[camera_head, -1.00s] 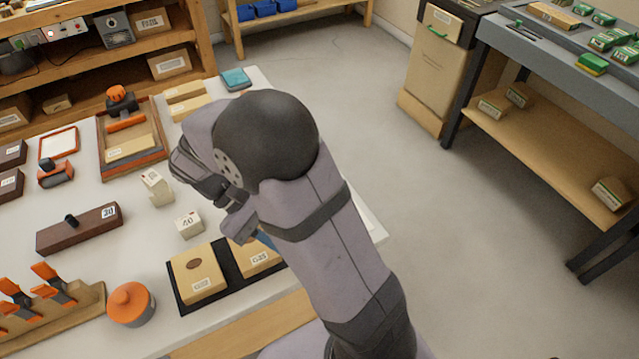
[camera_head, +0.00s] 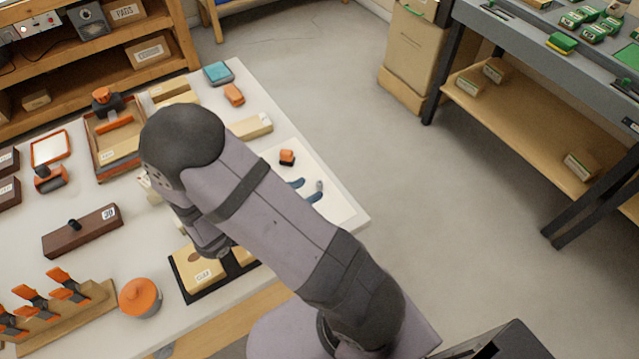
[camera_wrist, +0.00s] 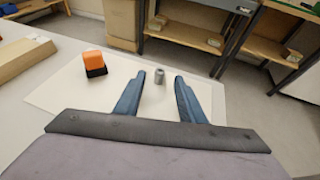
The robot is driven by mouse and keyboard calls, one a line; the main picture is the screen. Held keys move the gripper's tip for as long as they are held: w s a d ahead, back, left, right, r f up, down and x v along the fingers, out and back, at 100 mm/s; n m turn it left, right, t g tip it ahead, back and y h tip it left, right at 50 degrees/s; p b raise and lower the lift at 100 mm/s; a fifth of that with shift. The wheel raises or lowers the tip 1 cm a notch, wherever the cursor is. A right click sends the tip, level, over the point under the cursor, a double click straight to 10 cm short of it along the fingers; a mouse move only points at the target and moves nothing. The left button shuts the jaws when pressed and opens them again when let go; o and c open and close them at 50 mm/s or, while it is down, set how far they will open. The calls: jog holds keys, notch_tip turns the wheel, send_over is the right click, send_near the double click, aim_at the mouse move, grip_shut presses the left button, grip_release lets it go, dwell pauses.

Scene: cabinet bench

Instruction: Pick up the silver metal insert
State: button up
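The silver metal insert (camera_head: 319,186) is a small upright grey cylinder on a white mat (camera_head: 341,207). It also shows in the wrist view (camera_wrist: 159,77), between and slightly beyond the fingertips. My gripper (camera_head: 307,188) has two blue fingers, spread apart and empty. In the wrist view my gripper (camera_wrist: 157,80) has one finger to each side of the insert, with clear gaps. The insert stands a little past the fingertips in the head view. My arm hides the gripper's base there.
An orange and black block (camera_head: 287,157) stands on the mat left of the insert, and also shows in the wrist view (camera_wrist: 95,63). A tan block (camera_head: 251,126) lies farther back. The mat right of the insert is bare up to the table edge.

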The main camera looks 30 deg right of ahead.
aim_at(317, 185)
jog(key=shift+p+x, duration=0.6)
jog(key=shift+x, duration=2.45)
grip_shut()
